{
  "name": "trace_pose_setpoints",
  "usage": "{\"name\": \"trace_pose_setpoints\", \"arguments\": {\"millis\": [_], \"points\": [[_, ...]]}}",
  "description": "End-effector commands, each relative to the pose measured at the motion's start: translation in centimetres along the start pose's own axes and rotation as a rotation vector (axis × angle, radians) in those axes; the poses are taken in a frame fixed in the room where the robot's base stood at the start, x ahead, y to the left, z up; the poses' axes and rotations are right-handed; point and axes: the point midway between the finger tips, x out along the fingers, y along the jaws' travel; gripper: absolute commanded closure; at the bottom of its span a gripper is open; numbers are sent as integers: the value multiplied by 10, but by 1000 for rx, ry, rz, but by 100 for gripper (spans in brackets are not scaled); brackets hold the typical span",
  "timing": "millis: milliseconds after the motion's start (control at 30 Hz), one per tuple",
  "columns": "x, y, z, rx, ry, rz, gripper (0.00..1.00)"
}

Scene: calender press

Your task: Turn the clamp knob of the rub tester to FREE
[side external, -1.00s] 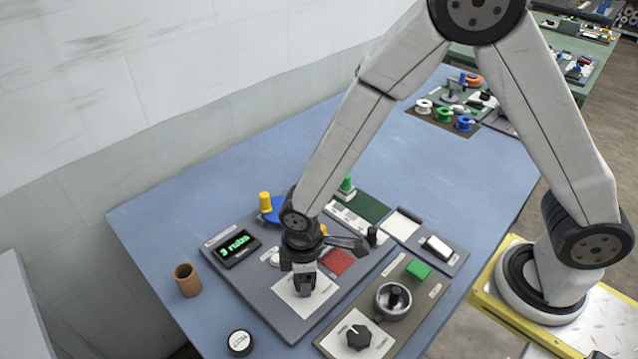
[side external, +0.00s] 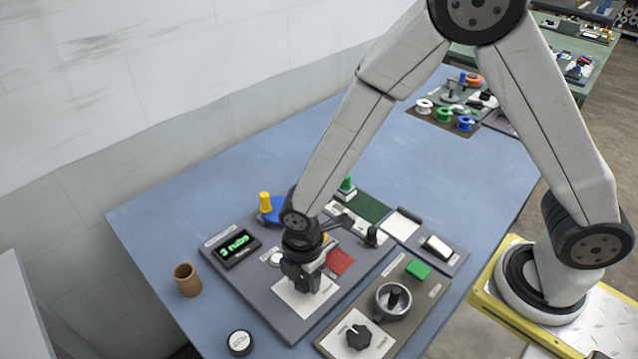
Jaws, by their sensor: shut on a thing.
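My gripper (side external: 305,283) points down over a white label plate (side external: 289,296) on the grey panel of the rub tester (side external: 255,297). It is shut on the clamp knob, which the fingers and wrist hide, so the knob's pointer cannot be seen. A red pad (side external: 340,262) lies just right of my gripper. The lettering on the white plate is too small to read.
A board at the front right carries a black dial (side external: 359,336), a grey round knob (side external: 393,300) and a green block (side external: 418,269). A brown cup (side external: 187,280) and a round black-rimmed disc (side external: 240,343) stand to the left. A yellow-topped handle (side external: 265,203) rises behind.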

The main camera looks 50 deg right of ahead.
Motion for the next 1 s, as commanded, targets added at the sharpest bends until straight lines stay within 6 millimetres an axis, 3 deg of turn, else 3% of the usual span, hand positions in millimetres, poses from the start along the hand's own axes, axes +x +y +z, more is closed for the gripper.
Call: {"name": "trace_pose_setpoints", "arguments": {"millis": [367,400,500,1000], "points": [[0,0,0,-14,-1,0,99],[0,0,0,-14,-1,0,37],[0,0,0,-13,-1,0,5],[-5,0,0,-10,0,1,4]]}}
